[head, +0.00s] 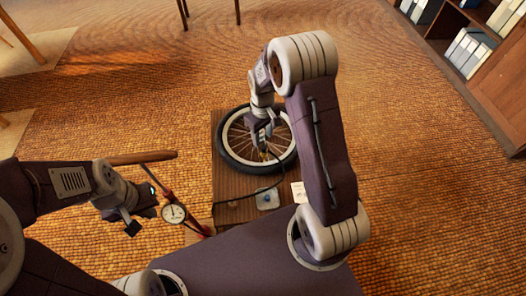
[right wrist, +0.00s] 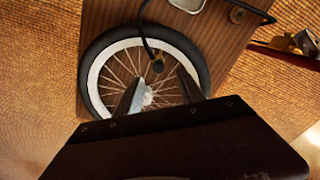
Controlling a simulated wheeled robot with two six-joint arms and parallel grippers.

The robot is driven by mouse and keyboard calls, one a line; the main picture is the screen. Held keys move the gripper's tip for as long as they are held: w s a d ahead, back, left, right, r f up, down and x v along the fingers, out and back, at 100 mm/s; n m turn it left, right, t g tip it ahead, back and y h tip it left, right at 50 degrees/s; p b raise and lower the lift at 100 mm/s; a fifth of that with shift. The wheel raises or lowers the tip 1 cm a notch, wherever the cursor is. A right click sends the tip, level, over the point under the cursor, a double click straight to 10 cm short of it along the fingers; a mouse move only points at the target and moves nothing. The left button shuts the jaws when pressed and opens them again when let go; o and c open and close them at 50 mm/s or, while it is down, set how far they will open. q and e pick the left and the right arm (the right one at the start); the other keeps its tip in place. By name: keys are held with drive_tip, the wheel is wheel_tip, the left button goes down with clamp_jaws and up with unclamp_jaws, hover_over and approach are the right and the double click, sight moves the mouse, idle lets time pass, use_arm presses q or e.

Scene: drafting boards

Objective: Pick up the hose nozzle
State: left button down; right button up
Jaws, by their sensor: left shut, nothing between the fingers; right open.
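The hose nozzle (right wrist: 157,66) is a small dark and brass-coloured end on a black hose (right wrist: 143,30). In the right wrist view it lies over the spokes of the wheel (right wrist: 100,60), near the hub. The nozzle (head: 265,154) is partly hidden in the head view. My right gripper (head: 262,146) is above the wheel, its fingers pointing down. In the right wrist view its open fingers (right wrist: 159,82) stand either side of the nozzle's line, with no visible contact. My left gripper (head: 143,213) is shut and empty beside the pump gauge.
The wheel lies on a brown wooden board (head: 228,188). A red pump (head: 167,195) with a round gauge (head: 173,213) and wooden handle (head: 142,157) stands left of the board. A pale plate (head: 266,199) and white card (head: 299,192) lie on the board. Shelves (head: 481,60) stand far right.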

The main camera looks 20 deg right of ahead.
sight(264, 147)
wheel_tip(264, 147, down, 3)
drive_tip(key=shift+f+b, duration=0.2)
drive_tip(key=shift+b, duration=0.4)
wheel_tip(264, 147, down, 5)
drive_tip(key=shift+d+r+b, duration=0.15)
drive_tip(key=shift+r+b, duration=0.05)
drive_tip(key=shift+b, duration=1.05)
drive_tip(key=shift+f, duration=0.35)
drive_tip(key=shift+r, duration=0.1)
clamp_jaws()
